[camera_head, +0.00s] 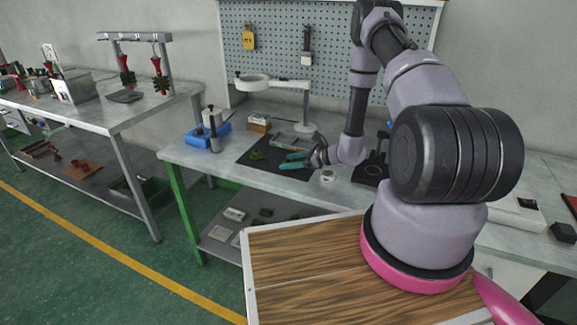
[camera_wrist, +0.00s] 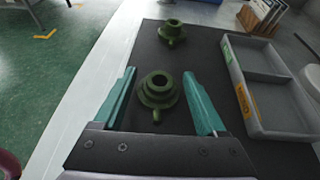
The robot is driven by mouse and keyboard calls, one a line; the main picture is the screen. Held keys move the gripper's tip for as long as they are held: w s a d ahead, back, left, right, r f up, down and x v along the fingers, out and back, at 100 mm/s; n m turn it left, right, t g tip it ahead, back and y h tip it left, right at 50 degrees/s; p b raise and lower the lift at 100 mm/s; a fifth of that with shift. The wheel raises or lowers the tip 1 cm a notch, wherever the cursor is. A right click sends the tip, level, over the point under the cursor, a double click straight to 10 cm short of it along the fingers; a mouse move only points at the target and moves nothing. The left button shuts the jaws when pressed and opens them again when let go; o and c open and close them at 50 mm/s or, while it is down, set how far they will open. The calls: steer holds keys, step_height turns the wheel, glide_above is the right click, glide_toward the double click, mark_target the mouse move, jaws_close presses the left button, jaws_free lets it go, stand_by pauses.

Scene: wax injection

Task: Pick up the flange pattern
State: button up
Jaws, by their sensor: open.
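A green flange pattern (camera_wrist: 157,91), stepped and round with a central hole and a small stem, lies on a dark mat (camera_wrist: 205,60). A second green flange pattern (camera_wrist: 172,30) sits farther along the mat. My gripper (camera_wrist: 159,73) has two teal fingers spread wide, one on each side of the nearer pattern, with gaps on both sides. Its height above the mat is hard to tell. In the head view my gripper (camera_head: 283,161) is over the mat, and a green pattern (camera_head: 257,155) shows to its left; the nearer pattern is not clearly visible there.
A grey two-compartment tray (camera_wrist: 268,78) with yellow-green and orange labels stands right of the patterns; both compartments look empty.

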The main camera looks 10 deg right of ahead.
steer(key=shift+w+a+f, duration=0.15)
steer(key=shift+w+a, duration=0.05)
steer(key=shift+a, duration=0.1)
jaws_close()
